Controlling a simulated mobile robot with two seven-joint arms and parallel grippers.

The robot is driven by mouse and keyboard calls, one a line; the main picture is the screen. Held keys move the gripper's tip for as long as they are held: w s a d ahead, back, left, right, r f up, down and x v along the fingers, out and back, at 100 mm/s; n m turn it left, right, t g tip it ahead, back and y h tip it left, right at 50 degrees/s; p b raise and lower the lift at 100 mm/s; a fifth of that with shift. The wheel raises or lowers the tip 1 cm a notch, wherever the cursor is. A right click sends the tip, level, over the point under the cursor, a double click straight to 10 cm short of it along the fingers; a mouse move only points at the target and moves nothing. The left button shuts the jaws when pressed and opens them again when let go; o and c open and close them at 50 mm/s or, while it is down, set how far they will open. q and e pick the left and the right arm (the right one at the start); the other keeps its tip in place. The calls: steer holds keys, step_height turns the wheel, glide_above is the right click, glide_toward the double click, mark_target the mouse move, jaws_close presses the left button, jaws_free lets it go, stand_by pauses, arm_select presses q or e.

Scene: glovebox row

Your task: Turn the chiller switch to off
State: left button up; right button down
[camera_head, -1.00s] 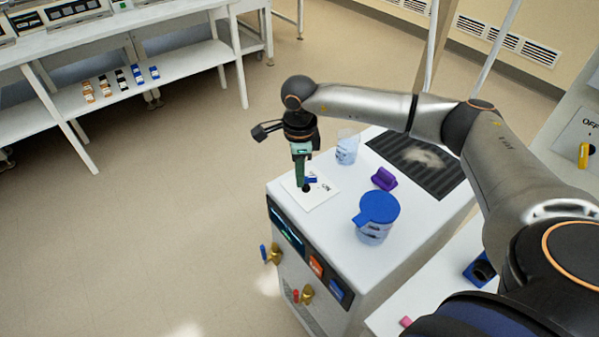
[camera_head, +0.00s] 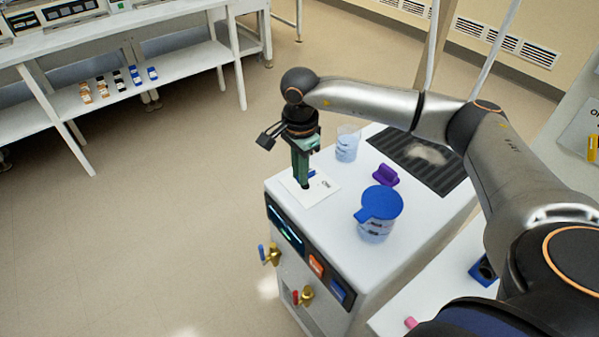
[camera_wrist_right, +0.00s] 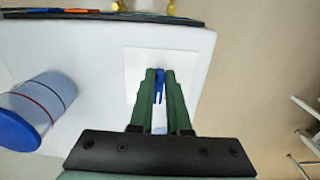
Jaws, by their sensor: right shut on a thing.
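The chiller switch has a blue handle (camera_head: 312,173) on a white label plate (camera_head: 324,189) on the chiller's top. My right gripper (camera_head: 304,183) points straight down over the plate and hides most of the handle. In the right wrist view, the blue handle (camera_wrist_right: 159,83) sits between the two green fingers (camera_wrist_right: 160,90), which are shut on it. The plate also shows there (camera_wrist_right: 188,66). Lettering on the plate is too small and partly covered to tell which position the handle points to. My left gripper is not in view.
On the chiller (camera_head: 350,285) stand a blue-lidded jug (camera_head: 378,215), a purple object (camera_head: 385,175), a clear beaker (camera_head: 347,145) and a dark ribbed mat (camera_head: 420,158). Two valves (camera_head: 271,255) stick out from its front. A yellow handle (camera_head: 592,148) is at the right edge. Floor to the left is clear.

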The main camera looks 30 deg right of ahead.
stand_by(0.4)
steer(key=c, duration=0.9)
jaws_free()
step_height(320, 180, up, 13)
steer(key=shift+f+b, duration=0.2)
steer(key=shift+b, duration=0.2)
steer(key=shift+s, duration=0.1)
